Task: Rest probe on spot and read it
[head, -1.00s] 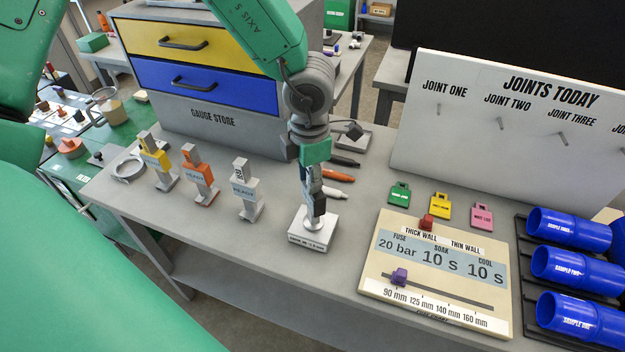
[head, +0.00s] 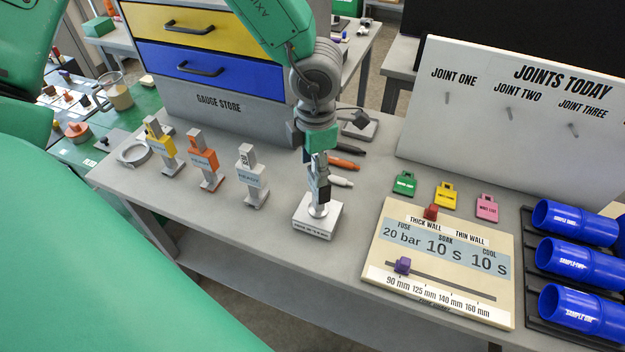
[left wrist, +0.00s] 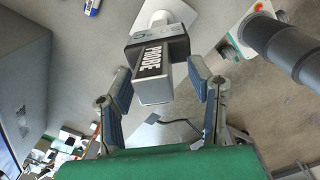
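My left gripper (head: 319,172) points down at the middle of the bench. Its fingers are on both sides of the probe (left wrist: 152,72), which has a dark collar and a "PROBE" label, and the fingertips meet the collar. In the head view the probe's lower part (head: 323,192) stands nearly upright, with its round foot on a white block (head: 313,227). The block's front lettering is too small to read. In the left wrist view the probe's pale stem reaches a white surface beyond it. My right gripper is out of view.
Yellow (head: 164,148), orange (head: 205,168) and white (head: 252,178) gauge stands are left of the block. Markers (head: 341,162) lie behind it. A settings board (head: 445,300) is close on the right, then blue pipe samples (head: 574,265). Drawers (head: 205,65) stand behind.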

